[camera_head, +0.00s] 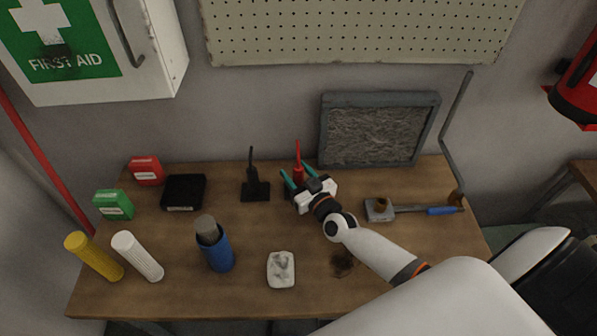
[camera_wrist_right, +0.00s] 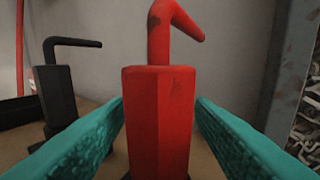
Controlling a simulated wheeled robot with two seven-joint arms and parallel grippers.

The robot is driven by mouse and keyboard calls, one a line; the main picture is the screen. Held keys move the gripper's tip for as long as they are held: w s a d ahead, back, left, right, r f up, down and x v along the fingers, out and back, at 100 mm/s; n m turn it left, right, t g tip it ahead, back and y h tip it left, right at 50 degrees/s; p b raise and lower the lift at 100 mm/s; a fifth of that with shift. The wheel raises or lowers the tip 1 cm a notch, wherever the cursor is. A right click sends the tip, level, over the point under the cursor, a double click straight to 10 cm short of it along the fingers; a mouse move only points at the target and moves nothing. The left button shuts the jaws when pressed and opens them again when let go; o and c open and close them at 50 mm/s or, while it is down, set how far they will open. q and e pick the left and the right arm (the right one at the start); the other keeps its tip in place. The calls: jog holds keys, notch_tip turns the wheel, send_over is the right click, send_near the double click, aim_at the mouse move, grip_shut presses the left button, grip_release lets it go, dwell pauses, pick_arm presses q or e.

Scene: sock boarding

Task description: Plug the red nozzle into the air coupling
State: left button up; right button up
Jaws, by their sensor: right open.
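The red nozzle (camera_head: 298,160) stands upright near the back of the wooden table. In the right wrist view it is a red block-shaped body (camera_wrist_right: 158,120) with a bent red tube on top. My right gripper (camera_wrist_right: 158,104) is open, with one teal finger on each side of the red body. Gaps show between fingers and body. In the head view my right gripper (camera_head: 306,180) partly hides the nozzle's lower part. A grey wall pipe ends in a brass-coloured tip (camera_head: 457,198) at the table's right; I cannot tell whether this is the air coupling. My left gripper is not in view.
A similar black nozzle (camera_head: 255,188) stands left of the red one. A framed grey filter panel (camera_head: 378,130) stands behind to the right. Bottles, boxes and a white soap-like piece (camera_head: 281,268) occupy left and front.

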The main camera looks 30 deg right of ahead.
jog(key=shift+w+f, duration=0.1)
jog(key=shift+w, duration=0.5)
